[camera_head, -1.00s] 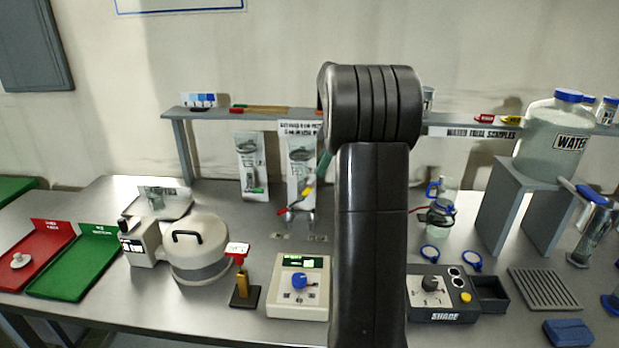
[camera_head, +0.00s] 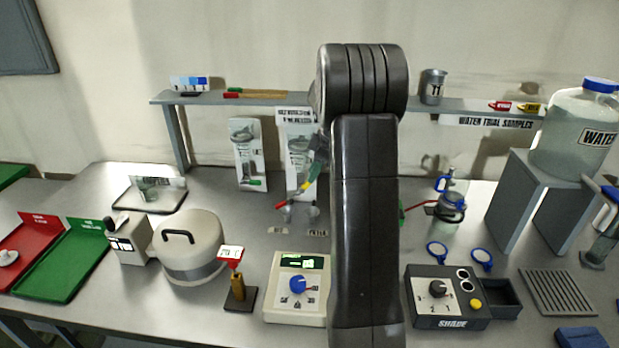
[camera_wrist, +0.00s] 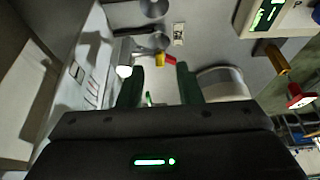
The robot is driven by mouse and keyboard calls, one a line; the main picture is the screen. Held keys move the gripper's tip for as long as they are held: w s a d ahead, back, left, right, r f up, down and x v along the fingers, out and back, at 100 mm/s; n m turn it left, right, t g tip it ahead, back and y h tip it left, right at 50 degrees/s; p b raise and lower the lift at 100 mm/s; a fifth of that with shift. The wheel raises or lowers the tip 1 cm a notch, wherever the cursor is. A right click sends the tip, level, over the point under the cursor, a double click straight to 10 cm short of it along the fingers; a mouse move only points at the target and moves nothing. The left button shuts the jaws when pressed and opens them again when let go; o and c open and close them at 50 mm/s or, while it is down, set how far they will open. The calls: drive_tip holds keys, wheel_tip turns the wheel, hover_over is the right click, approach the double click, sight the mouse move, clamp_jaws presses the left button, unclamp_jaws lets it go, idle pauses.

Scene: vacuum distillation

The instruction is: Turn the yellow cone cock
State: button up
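The yellow cone cock (camera_head: 312,170) shows in the head view as a small yellow piece at the upright glassware left of my arm, before a white board. In the wrist view, a yellow piece (camera_wrist: 160,60) with a red part beside it lies just beyond my fingertips. My gripper (camera_wrist: 158,78) has its two dark green fingers well apart, one on each side of the yellow and red piece in the picture. I see no contact with it. In the head view my arm hides much of the area right of the glassware.
A grey shelf (camera_head: 265,98) spans the back. A white control box (camera_head: 297,289) and a red-topped yellow post (camera_head: 238,284) stand in front. A round lidded vessel (camera_head: 190,245) is at left. A black box (camera_head: 437,297) and blue-ringed glassware (camera_head: 449,213) stand right of my arm.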

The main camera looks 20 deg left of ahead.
sight(304, 187)
drive_tip(key=shift+x, duration=1.9)
clamp_jaws()
drive_tip(key=shift+d+f, duration=0.1)
